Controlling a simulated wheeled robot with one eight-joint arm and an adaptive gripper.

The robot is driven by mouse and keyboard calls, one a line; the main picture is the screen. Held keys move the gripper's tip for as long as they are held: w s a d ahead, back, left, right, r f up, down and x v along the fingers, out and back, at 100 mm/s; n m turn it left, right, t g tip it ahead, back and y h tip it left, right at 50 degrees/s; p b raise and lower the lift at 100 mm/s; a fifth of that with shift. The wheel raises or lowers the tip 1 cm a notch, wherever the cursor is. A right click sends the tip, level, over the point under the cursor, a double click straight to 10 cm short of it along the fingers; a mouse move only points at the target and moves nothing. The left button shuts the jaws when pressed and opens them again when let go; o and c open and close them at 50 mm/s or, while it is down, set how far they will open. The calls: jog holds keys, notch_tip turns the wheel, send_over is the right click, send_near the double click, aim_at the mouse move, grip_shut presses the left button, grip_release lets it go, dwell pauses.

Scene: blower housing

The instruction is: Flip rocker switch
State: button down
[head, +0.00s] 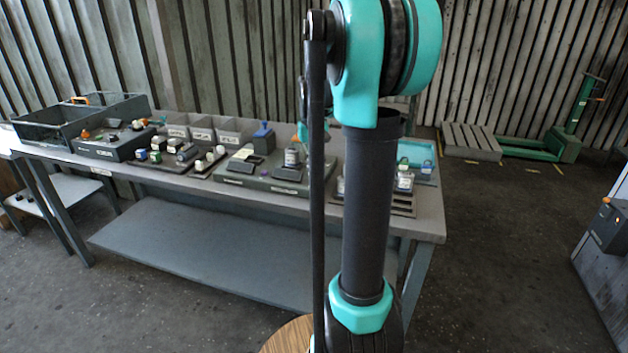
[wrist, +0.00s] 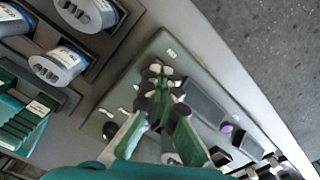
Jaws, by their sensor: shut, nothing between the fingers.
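In the wrist view, a grey-green panel box (wrist: 152,48) with small white labels lies under my gripper (wrist: 157,76). Its two green fingers come together at the tips, with nothing seen between them. The tips are over the panel, close to small pale and dark parts; I cannot tell whether they touch. No rocker switch can be made out clearly; the fingers hide part of the panel. A dark raised block (wrist: 205,103), a purple button (wrist: 226,128) and a black round knob (wrist: 109,130) show on the panel. In the head view, the panel box (head: 262,182) sits on the bench.
The grey bench (head: 432,222) also holds open bins (head: 203,128) and trays of small parts left of the panel.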

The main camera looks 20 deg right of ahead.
aim_at(313, 181)
jog(key=shift+f, duration=1.05)
dwell(0.9)
jog(key=shift+r, duration=3.5)
jog(key=s+a+f+t, duration=0.2)
jog(key=s+a+f, duration=0.2)
jog(key=s+f, duration=0.5)
jog(key=s+a+f+n+t, duration=0.1)
jog(key=s+a+f, duration=0.3)
jog(key=s+f, duration=0.6)
jog(key=s+t, duration=0.1)
jog(key=s, duration=0.2)
jog(key=shift+a+f, duration=0.25)
jog(key=shift+f, duration=0.05)
jog(key=c, duration=2.2)
grip_release()
